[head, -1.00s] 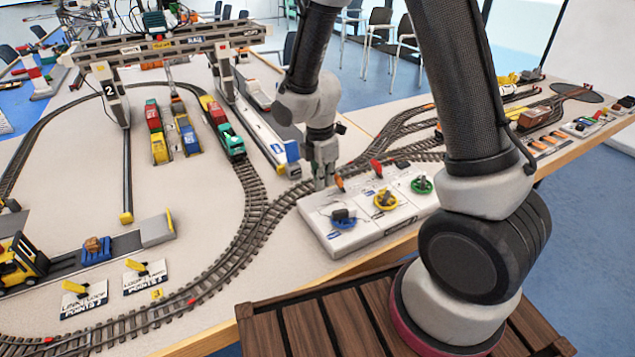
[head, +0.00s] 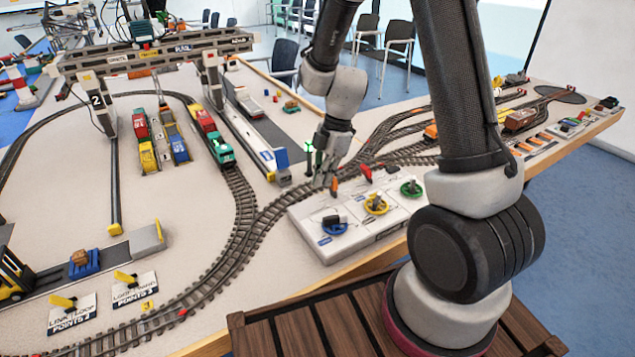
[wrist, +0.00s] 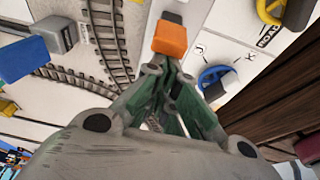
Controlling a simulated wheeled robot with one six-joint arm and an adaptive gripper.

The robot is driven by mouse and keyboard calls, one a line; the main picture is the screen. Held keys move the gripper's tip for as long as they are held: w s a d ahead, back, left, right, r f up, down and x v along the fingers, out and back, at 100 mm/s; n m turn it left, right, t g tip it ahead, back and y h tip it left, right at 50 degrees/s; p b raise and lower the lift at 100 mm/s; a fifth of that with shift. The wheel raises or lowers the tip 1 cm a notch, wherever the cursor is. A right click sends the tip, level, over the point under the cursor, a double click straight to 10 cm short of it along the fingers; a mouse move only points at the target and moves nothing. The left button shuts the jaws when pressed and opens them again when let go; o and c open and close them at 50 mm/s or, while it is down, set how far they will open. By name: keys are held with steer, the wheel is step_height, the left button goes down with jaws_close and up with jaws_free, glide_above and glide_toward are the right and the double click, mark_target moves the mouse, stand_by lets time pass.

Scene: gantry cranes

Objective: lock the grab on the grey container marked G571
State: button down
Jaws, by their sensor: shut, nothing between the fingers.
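My gripper (head: 322,182) is shut and empty at the far left side of the white control panel (head: 357,232). An orange lever (head: 334,187) stands on the panel close beside it. In the wrist view, the orange lever (wrist: 170,38) is just beyond my fingertips (wrist: 171,72); I cannot tell whether they touch. The panel also carries a red lever (head: 366,173), a blue knob (head: 334,225), a yellow knob (head: 376,204) and a green knob (head: 411,188). The gantry crane (head: 150,60) marked 2 stands at the back left. No G571 marking is readable, so I cannot pick out the grey container.
Curved track (head: 240,215) runs left of the panel. Point levers (head: 65,302) are front left.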

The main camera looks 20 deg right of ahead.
steer(key=shift+w+d+r+y, duration=0.1)
steer(key=shift+d+y, duration=0.35)
steer(key=shift+y, duration=0.05)
steer(key=shift+w+d+r+y, duration=0.1)
steer(key=shift+d+y, duration=0.3)
steer(key=shift+y, duration=0.1)
steer(key=shift+d+r, duration=0.1)
steer(key=shift+d, duration=0.15)
steer(key=shift+r, duration=0.2)
steer(key=shift+r, duration=0.6)
